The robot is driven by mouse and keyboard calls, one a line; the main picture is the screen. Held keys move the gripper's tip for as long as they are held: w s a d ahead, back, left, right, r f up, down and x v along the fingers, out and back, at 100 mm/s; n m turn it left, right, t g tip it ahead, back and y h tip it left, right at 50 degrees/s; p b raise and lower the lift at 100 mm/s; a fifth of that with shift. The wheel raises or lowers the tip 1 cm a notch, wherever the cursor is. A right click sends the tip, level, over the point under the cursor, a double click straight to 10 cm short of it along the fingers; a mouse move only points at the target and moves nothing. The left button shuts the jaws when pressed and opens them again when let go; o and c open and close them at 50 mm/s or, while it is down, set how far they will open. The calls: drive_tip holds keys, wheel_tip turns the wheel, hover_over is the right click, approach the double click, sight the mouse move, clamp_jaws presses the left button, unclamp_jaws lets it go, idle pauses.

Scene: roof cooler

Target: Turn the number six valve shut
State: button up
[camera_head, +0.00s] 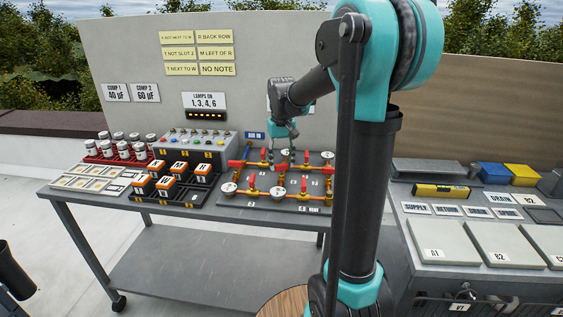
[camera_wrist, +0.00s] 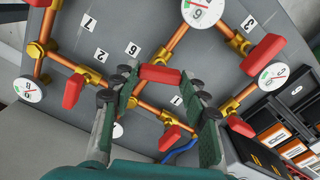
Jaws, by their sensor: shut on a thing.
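The valve panel (camera_head: 275,200) lies on the grey bench, with copper pipes, brass fittings, red handles and round gauges. In the head view my gripper (camera_head: 283,148) is low over its back part, and its fingertips are too small to read. In the wrist view my gripper (camera_wrist: 161,80) is shut on a red valve handle (camera_wrist: 160,74), which is between the two fingers. The number six label (camera_wrist: 132,48) is just beside this handle. The handle is at an angle to its diagonal copper pipe. The fingers hide part of the pipework.
Other red handles (camera_wrist: 73,90) and gauges (camera_wrist: 205,10) stand close around the fingers. Left of the panel are a rack of orange-topped blocks (camera_head: 177,170), a lamp box (camera_head: 195,146) and white-capped jars (camera_head: 120,147). A sign board (camera_head: 200,45) rises behind the bench.

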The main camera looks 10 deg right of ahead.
sight(282, 164)
drive_tip(key=shift+m, duration=1.5)
drive_tip(key=o, duration=1.2)
drive_tip(key=shift+c, duration=0.2)
drive_tip(key=shift+r, duration=0.1)
wheel_tip(282, 164, up, 12)
drive_tip(key=shift+s, duration=0.1)
